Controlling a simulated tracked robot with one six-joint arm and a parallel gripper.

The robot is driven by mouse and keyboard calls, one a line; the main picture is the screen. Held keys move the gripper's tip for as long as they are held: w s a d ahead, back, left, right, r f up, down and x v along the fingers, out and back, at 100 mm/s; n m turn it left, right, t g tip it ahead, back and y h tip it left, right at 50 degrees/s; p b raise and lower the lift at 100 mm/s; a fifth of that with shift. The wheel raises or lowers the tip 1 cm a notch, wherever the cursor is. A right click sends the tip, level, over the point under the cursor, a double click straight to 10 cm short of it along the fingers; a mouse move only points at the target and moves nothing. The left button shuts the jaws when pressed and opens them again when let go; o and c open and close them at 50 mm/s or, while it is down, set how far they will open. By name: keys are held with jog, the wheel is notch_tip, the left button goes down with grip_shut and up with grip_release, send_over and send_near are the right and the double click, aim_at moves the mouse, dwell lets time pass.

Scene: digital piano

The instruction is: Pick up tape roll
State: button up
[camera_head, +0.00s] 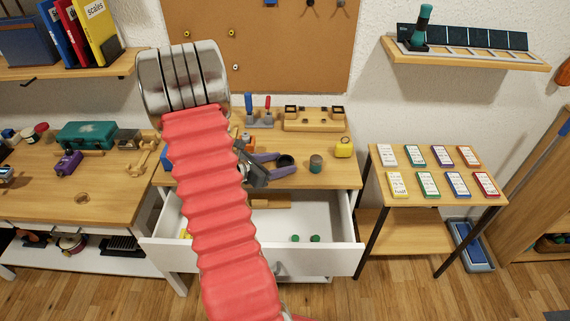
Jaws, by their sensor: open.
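A small dark round object, which looks like the tape roll (286,159), sits on the wooden top of the white-drawered workbench. My gripper (284,164), with purple fingers, reaches over the bench from the left. Its fingers are spread apart, one on the far side and one on the near side of the dark roll. I cannot tell whether either finger touches it. My red ribbed arm hides part of the bench and the drawer behind it.
A wooden holder (314,118) is behind. The white drawer (330,220) below is open. A side table (437,190) with coloured cards stands at right.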

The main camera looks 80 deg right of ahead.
dwell(0.5)
jog(key=c, duration=0.8)
